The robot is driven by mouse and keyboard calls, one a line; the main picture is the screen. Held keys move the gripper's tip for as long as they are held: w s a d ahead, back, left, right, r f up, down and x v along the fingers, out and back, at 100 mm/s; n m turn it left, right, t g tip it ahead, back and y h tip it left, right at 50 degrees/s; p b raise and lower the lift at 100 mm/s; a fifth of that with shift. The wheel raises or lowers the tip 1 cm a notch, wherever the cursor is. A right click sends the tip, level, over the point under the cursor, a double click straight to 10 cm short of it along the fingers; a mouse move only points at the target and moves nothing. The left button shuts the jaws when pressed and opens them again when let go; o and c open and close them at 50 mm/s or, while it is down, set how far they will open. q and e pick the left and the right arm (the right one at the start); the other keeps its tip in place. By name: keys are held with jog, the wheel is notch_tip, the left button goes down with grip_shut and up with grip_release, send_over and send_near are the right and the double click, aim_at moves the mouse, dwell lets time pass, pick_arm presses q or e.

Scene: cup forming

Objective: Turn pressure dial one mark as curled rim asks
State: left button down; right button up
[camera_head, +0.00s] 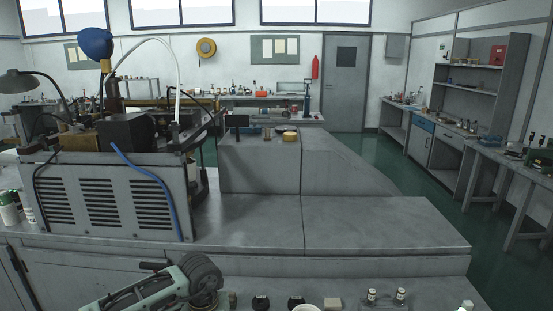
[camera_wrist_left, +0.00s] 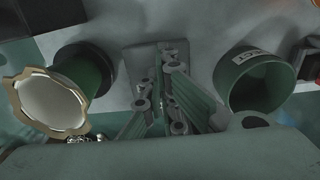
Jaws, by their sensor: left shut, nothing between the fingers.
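My left gripper (camera_wrist_left: 162,88) shows in the middle of the left wrist view. Its green and grey fingers are shut and empty, above a grey surface. To its left, apart from it, is a dark green cylinder with a wavy brass-coloured edge around a pale round face (camera_wrist_left: 50,101); I cannot tell if it is the pressure dial or a cup. To its right is an open green round container (camera_wrist_left: 255,80) with a white label ending in "CT". No marked dial scale or curled rim can be made out in the head view. My right gripper is not in view.
In the head view, a vented grey machine (camera_head: 115,200) with cables stands at left on the grey workbench (camera_head: 385,222). The bench's right half is clear.

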pick_arm(q)
jog(key=r+p, duration=0.1)
jog(key=r, duration=0.1)
jog(key=r+p, duration=0.1)
jog(key=r, duration=0.1)
jog(key=shift+w+r, duration=0.2)
jog(key=shift+r, duration=0.5)
